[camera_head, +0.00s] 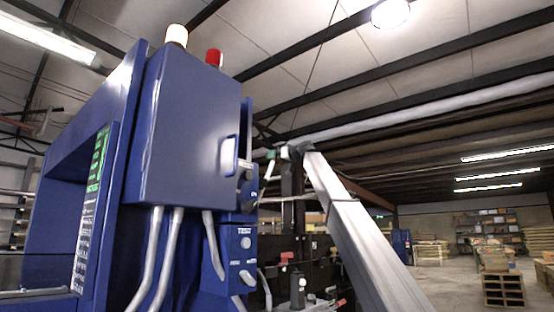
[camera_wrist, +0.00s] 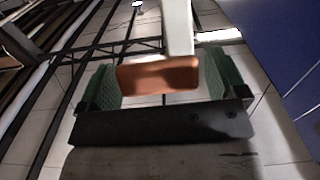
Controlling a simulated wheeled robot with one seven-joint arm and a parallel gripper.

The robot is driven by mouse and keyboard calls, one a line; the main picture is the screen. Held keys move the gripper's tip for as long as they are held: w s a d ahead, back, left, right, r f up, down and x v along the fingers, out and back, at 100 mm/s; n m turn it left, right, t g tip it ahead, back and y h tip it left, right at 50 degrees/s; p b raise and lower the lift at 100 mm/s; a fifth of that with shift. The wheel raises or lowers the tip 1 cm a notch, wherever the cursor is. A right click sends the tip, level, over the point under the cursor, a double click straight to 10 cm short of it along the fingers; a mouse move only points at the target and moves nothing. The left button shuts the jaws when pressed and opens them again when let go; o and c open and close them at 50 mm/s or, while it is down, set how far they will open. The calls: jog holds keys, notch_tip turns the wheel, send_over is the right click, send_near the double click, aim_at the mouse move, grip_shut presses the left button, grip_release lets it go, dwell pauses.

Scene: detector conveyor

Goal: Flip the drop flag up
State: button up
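The drop flag shows in the wrist view as an orange-brown block (camera_wrist: 158,76) on a pale stem (camera_wrist: 177,28). It lies between the green finger pads of my gripper (camera_wrist: 160,84). The fingers are spread wide, and I cannot tell whether either pad touches the block. In the head view my gripper (camera_head: 278,153) is raised just right of the blue detector cabinet (camera_head: 190,130), near its handle side. The orange block cannot be made out there.
A white beacon (camera_head: 176,36) and a red beacon (camera_head: 214,57) top the cabinet. A control box (camera_head: 240,258) with buttons sits below, right of grey conduits (camera_head: 166,255). Pallets (camera_head: 503,289) and shelves (camera_head: 490,228) stand far off at the right, with open floor.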

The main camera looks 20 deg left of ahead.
jog(key=c, duration=1.1)
jog(key=shift+s+d+f+t+y, duration=0.3)
jog(key=shift+s+d+f+y, duration=0.05)
jog(key=shift+d+f+y, duration=0.4)
jog(key=shift+s+d+f+t+y, duration=0.35)
jog(key=shift+d+f+y, duration=0.3)
jog(key=shift+d+y, duration=0.2)
jog(key=shift+s+d+f+t+y, duration=0.25)
jog(key=shift+s+d+f+y, duration=0.1)
jog(key=shift+d+f+y, duration=0.4)
notch_tip(320, 180, down, 16)
jog(key=d+f+t+y, duration=0.1)
jog(key=d+y, duration=0.1)
jog(key=y, duration=0.1)
jog(key=w+a+f, duration=0.2)
jog(key=a+f, duration=0.4)
jog(key=a, duration=0.1)
jog(key=shift+w+a, duration=0.25)
jog(key=shift+a, duration=0.15)
